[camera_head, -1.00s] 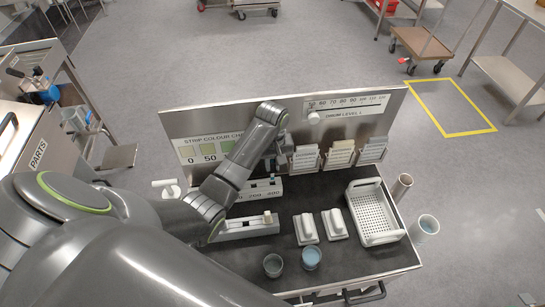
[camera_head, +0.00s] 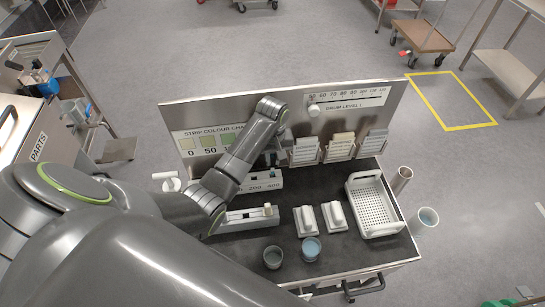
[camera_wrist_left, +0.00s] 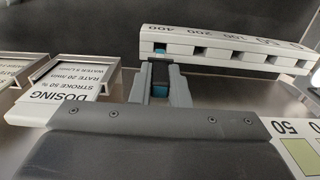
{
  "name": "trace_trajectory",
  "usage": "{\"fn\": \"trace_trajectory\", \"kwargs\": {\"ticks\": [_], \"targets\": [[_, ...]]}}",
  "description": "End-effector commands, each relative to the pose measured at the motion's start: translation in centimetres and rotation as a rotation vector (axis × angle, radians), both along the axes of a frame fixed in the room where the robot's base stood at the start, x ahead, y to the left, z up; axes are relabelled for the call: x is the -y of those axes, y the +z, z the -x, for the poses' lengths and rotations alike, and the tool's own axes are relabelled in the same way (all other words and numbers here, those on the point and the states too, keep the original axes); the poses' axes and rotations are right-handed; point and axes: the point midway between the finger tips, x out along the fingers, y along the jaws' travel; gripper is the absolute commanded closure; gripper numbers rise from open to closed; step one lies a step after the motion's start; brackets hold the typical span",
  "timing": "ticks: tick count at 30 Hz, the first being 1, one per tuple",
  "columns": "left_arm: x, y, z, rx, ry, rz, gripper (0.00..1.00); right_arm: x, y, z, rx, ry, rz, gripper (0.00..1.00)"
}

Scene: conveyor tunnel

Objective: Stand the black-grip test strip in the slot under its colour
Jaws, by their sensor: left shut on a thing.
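My left gripper (camera_wrist_left: 161,78) is shut on a narrow strip, of which a dark part and a blue patch (camera_wrist_left: 160,91) show between the fingers in the left wrist view. The fingertips are close to the white slotted block (camera_wrist_left: 225,49), at its 400 end. Blue shows in the block's opening (camera_wrist_left: 160,47) there; the other openings look dark. In the head view the block (camera_head: 265,184) stands below the strip colour chart (camera_head: 186,145), partly hidden by my arm. I cannot tell how deep the strip sits. My right gripper is out of view.
A white rack (camera_head: 243,222) with a pale-gripped piece stands in front. Card holders (camera_head: 305,152) line the back panel.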

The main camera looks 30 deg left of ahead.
Motion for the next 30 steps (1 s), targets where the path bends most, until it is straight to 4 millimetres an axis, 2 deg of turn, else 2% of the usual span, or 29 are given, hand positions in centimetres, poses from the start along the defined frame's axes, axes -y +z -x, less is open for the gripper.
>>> {"fn": "trace_trajectory", "kwargs": {"ticks": [10,30], "targets": [[0.0,-0.2,0.1,-0.001,0.0,0.001,1.0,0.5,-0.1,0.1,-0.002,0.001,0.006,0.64],[0.1,-5.0,0.1,-0.001,0.0,0.001,1.0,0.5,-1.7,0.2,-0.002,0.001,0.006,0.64]]}}
